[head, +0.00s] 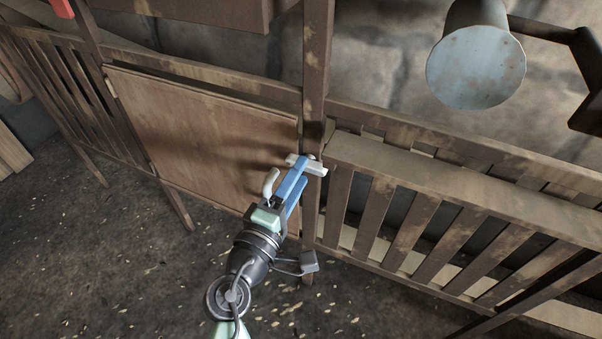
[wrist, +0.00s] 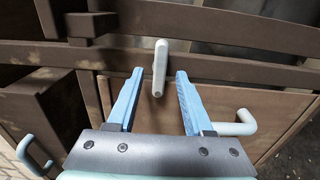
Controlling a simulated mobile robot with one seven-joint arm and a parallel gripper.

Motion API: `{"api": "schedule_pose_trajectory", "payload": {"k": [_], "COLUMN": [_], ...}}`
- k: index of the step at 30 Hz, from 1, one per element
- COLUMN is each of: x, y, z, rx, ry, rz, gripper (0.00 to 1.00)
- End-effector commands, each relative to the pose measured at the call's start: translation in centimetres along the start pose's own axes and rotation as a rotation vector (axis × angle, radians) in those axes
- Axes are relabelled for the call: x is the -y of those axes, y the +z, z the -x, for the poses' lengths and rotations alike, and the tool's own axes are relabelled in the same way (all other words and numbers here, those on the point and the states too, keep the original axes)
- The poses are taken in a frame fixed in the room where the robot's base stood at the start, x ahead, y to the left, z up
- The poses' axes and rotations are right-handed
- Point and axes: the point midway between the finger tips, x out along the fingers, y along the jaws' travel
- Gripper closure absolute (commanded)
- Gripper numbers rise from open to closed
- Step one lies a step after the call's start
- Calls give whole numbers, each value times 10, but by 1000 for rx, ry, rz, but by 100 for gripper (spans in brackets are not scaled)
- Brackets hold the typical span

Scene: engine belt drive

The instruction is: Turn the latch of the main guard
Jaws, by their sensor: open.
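The main guard is a brown wooden panel (head: 200,130) in the frame, with a pale handle (head: 269,182) near its right edge. The latch is a short whitish bar (head: 317,168) on the post beside the panel. In the head view it lies across the post, partly hidden by my gripper (head: 300,172). In the wrist view the latch (wrist: 160,65) is upright in the picture. My gripper (wrist: 159,74) is open, with one blue finger on each side of the latch's near end. I see small gaps on both sides there. The handle also shows in the wrist view (wrist: 238,124), right of the fingers.
A slatted wooden rail (head: 440,190) runs to the right of the post. A lamp (head: 476,66) hangs at the upper right. Another pale handle (wrist: 36,155) shows at the lower left of the wrist view. The floor (head: 120,250) in front is open.

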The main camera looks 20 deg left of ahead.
Motion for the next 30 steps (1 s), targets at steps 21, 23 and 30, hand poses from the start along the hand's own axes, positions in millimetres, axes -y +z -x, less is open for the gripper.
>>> {"api": "schedule_pose_trajectory", "payload": {"k": [21,23,30], "x": [0,0,0], "y": [0,0,0], "z": [-14,-14,-14], "rx": [1,1,1], "ry": [0,0,0], "rz": [-1,-1,-2], "gripper": [94,100,100]}}
